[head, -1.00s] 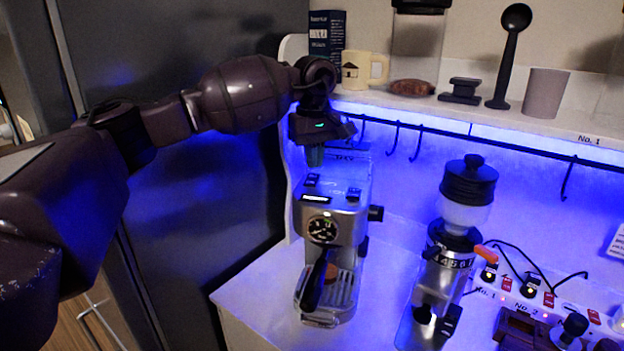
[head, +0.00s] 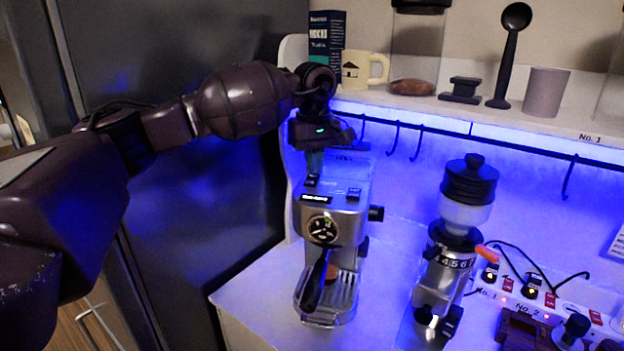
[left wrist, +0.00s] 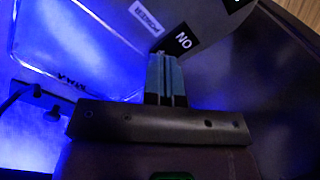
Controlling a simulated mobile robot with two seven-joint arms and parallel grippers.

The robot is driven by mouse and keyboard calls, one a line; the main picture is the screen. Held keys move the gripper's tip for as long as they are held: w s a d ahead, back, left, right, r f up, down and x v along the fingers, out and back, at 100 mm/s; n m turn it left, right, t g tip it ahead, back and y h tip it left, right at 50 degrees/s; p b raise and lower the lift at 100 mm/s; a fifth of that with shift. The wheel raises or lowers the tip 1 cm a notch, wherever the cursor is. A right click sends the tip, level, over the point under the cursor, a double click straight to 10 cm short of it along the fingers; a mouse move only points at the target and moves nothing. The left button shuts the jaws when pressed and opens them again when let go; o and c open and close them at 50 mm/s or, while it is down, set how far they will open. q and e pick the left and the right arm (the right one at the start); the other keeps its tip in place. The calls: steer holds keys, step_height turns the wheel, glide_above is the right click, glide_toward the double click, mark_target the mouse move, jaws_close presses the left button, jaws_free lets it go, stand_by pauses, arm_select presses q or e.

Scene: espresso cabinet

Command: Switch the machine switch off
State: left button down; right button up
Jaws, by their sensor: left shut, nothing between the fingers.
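The silver espresso machine (head: 338,222) stands on the white counter, with a gauge on its front and a portafilter below. My left gripper (head: 314,162) points down, fingers together and empty, just behind the left switch. In the left wrist view, the closed fingertips (left wrist: 166,58) are close to a black switch face (left wrist: 183,41) marked ON on the machine's grey top. I cannot tell whether they touch. My right gripper is out of view.
A grinder (head: 456,245) stands right of the machine. A power strip (head: 545,300) with red switches lies at the far right. A shelf above holds a house mug (head: 356,70) and a box (head: 325,35). A dark cabinet panel (head: 200,220) is at the left.

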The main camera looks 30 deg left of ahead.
arm_select(q)
steer(key=shift+f, duration=0.55)
steer(key=shift+r, duration=0.15)
steer(key=shift+r+p, duration=1.25)
steer(key=shift+r, duration=2.15)
